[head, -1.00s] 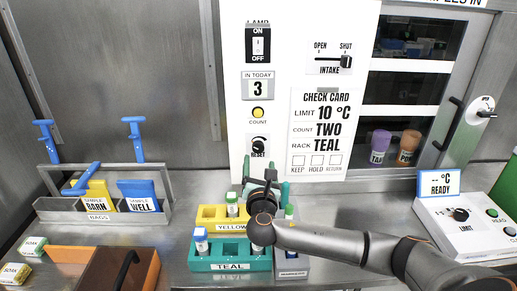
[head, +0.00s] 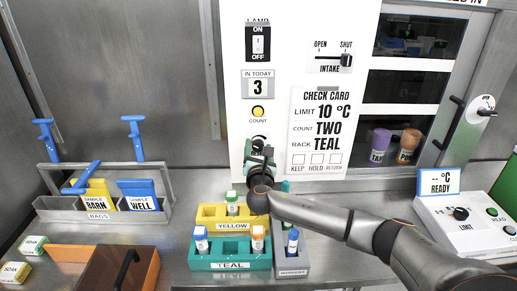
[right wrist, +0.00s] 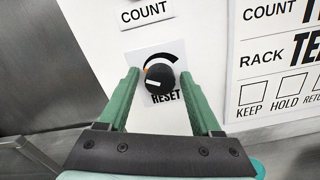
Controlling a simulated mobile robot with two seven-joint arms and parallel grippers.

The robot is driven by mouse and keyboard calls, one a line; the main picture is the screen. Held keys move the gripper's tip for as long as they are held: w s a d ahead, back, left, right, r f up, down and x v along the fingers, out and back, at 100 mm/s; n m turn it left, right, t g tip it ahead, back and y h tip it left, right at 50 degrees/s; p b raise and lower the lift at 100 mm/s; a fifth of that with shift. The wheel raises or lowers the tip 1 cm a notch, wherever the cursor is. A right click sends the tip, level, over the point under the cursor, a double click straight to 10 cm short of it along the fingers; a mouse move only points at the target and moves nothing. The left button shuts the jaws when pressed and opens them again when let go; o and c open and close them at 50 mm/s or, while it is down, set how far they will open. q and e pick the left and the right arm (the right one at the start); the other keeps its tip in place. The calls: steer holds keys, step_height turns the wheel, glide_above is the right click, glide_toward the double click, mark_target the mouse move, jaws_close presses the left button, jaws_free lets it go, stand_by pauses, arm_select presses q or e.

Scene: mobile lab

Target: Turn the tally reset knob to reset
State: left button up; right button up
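The tally reset knob (right wrist: 160,79) is a round black knob with a white mark, on a white plate lettered RESET on the white panel. In the head view the knob (head: 259,143) is partly covered by my right gripper (head: 261,158). In the right wrist view my right gripper (right wrist: 160,95) is open, its green fingers on either side of the knob with gaps between. The count display (head: 258,87) reads 3. My left gripper is not in view.
The yellow COUNT button (head: 258,111) is just above the knob. A control box (head: 450,222) stands at the right.

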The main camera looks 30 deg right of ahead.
jaws_close()
stand_by(0.3)
